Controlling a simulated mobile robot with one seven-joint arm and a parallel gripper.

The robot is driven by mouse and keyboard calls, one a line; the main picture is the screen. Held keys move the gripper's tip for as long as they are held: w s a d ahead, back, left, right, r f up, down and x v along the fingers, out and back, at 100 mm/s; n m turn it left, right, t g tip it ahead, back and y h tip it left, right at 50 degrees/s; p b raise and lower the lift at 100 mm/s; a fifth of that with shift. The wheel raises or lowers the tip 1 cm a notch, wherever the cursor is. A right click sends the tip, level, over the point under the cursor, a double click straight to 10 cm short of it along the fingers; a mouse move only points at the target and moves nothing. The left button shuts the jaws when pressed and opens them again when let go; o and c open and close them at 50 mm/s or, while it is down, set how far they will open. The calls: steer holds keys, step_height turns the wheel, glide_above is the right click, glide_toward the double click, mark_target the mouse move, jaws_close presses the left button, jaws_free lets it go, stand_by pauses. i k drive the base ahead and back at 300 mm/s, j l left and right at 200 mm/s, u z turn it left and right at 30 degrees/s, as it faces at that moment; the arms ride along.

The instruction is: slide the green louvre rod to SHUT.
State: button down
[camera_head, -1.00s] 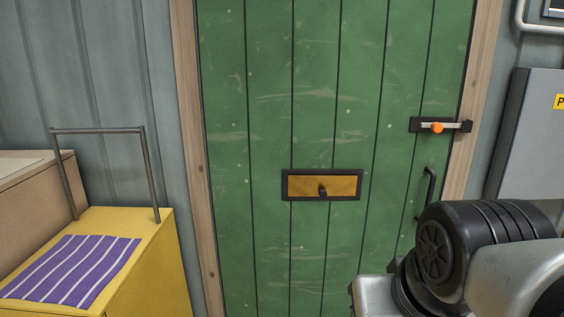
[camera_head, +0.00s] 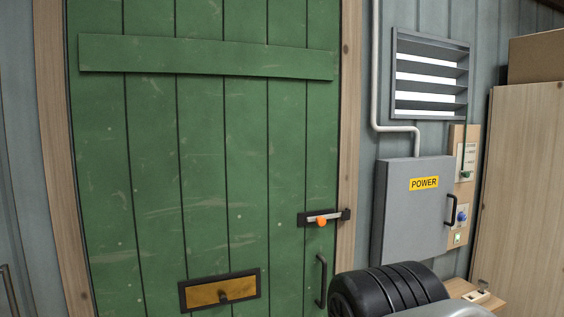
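The green louvre rod knob (camera_head: 466,174) is at the right of the head view, low on a small white label plate (camera_head: 467,158) fixed to a wooden board. A thin rod runs up from it toward the louvre (camera_head: 430,85). The plate's lettering is too small to read surely. The louvre's slats are apart, with bright light showing between them. My gripper is out of view; only a part of my arm shows at the bottom, below and left of the knob.
A grey POWER box (camera_head: 412,215) with a black handle stands left of the board (camera_head: 456,138). A blue knob (camera_head: 461,217) and a lit green button (camera_head: 457,238) sit below the rod. A tall wooden cabinet (camera_head: 520,190) is close at right. The green door (camera_head: 205,150) is closed.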

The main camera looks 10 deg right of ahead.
mark_target(464, 174)
steer(key=z, duration=1.55)
steer(key=i+l, duration=0.2)
steer(key=i, duration=0.2)
steer(key=i+l, duration=0.2)
steer(key=i, duration=0.2)
steer(key=i+l, duration=0.2)
steer(key=i, duration=0.15)
